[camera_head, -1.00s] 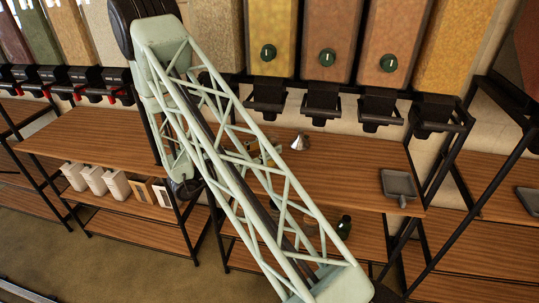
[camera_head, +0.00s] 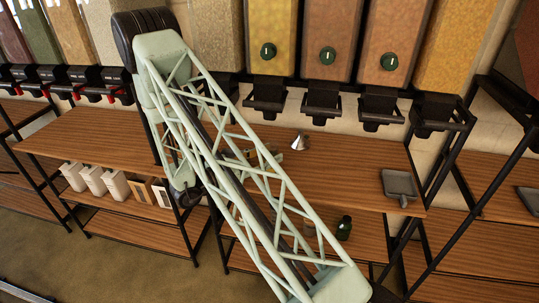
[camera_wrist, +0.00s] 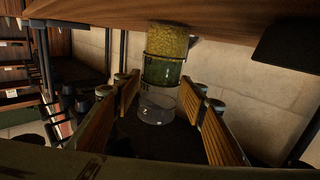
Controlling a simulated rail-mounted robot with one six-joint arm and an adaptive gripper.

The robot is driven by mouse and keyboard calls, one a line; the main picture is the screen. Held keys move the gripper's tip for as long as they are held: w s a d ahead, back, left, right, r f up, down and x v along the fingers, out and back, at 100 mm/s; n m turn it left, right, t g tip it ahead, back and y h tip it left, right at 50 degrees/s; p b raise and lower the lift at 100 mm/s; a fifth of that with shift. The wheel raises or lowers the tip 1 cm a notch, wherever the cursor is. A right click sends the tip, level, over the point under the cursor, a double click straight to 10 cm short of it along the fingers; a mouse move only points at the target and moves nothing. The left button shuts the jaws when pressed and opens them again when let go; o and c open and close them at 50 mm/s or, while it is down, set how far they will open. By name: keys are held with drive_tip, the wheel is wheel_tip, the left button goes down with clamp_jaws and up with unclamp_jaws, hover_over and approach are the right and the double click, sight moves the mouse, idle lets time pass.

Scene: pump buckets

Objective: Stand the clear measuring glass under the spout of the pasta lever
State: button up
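In the wrist view a clear glass (camera_wrist: 157,104) stands between the two wood-faced fingers of my gripper (camera_wrist: 160,82). The fingers are apart, one on each side of the glass; I cannot tell whether either touches it. A dark green band (camera_wrist: 162,71) and a yellow grainy cylinder (camera_wrist: 167,40) line up behind or above the glass; whether they belong to it is unclear. In the head view my arm's lattice link covers part of the counter, and my gripper is not visible there. Dispensers with black spouts (camera_head: 322,101) hang above the counter; I cannot tell which holds pasta.
The wooden counter (camera_head: 345,165) carries a small metal funnel (camera_head: 300,142) and a grey scoop tray (camera_head: 399,184). A dark green bottle (camera_head: 344,227) stands on the shelf below. White containers (camera_head: 94,180) stand on the left lower shelf. A wooden board edge (camera_wrist: 240,14) crosses the wrist view's top.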

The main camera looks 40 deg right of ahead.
drive_tip(key=shift+o, duration=1.1)
drive_tip(key=shift+a+r, duration=0.1)
drive_tip(key=shift+r, duration=0.1)
drive_tip(key=shift+w+a+p, duration=0.25)
drive_tip(key=shift+a, duration=1.7)
drive_tip(key=shift+w+a+p, duration=0.2)
drive_tip(key=shift+w+a, duration=0.05)
drive_tip(key=shift+a, duration=1.75)
drive_tip(key=shift+w+a+p, duration=0.25)
drive_tip(key=shift+a, duration=1.7)
drive_tip(key=shift+s+d, duration=0.1)
